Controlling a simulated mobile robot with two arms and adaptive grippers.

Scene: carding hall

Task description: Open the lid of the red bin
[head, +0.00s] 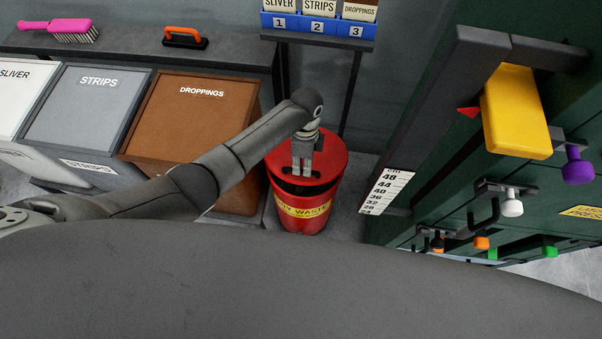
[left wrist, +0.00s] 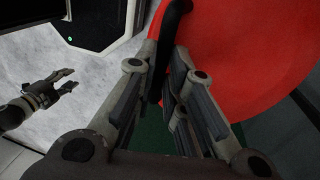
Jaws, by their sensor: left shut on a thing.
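The red bin (head: 300,222) stands on the floor in the middle of the head view, with a yellow waste label on its front. Its round red lid (head: 331,153) lies over the top, also large in the left wrist view (left wrist: 245,50). A dark band shows between the lid's front edge and the bin's body; the lid seems slightly raised there. My left gripper (head: 302,172) is over the lid's front, shut on the black handle (left wrist: 174,22), which runs between its fingers. My right gripper (left wrist: 62,85) shows in the left wrist view, apart from the bin, fingers spread and empty.
A brown droppings bin (head: 200,112) and grey strips bin (head: 88,105) stand left of the red bin. A numbered blue rack (head: 316,28) is behind it. A dark green machine with a yellow block (head: 515,112) and coloured knobs stands close on the right.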

